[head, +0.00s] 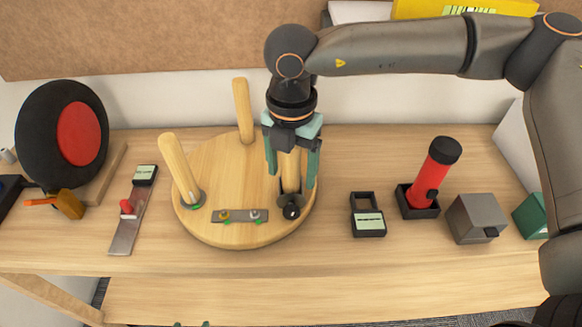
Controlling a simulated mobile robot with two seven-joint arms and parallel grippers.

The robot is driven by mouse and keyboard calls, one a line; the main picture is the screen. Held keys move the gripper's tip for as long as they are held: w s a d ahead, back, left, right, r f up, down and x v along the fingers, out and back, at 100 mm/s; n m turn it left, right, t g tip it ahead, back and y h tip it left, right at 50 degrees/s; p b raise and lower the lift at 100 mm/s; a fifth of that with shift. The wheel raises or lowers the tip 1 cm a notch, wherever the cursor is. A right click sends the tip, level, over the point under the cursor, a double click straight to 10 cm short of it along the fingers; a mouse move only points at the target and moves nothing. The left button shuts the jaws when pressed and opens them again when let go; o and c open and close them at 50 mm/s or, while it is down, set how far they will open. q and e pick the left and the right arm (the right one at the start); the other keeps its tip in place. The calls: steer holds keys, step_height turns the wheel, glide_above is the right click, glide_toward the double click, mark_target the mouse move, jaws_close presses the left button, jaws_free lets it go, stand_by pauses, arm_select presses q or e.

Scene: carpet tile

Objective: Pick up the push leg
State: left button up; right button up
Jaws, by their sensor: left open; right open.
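A round wooden stool top (235,235) lies on the table with three wooden legs standing up from it. One leg (290,172) at the right has a dark fitting with a round knob at its foot; I take it for the push leg. My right gripper (291,180) points down over it, open, with one teal finger on each side. The gripper hides the leg's top, and I cannot tell whether the fingers touch it. My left gripper (191,324) shows only two teal fingertips, apart, at the bottom edge.
A tilted leg (180,170) and a back leg (243,112) stand nearby. A metal plate (240,216) with two small fittings lies on the stool top. A red torch (435,170), grey box (475,218) and black frame (367,215) stand right. A black-red disc (80,133) stands left.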

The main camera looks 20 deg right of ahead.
steer(key=shift+f, duration=0.2)
jaws_close()
stand_by(0.5)
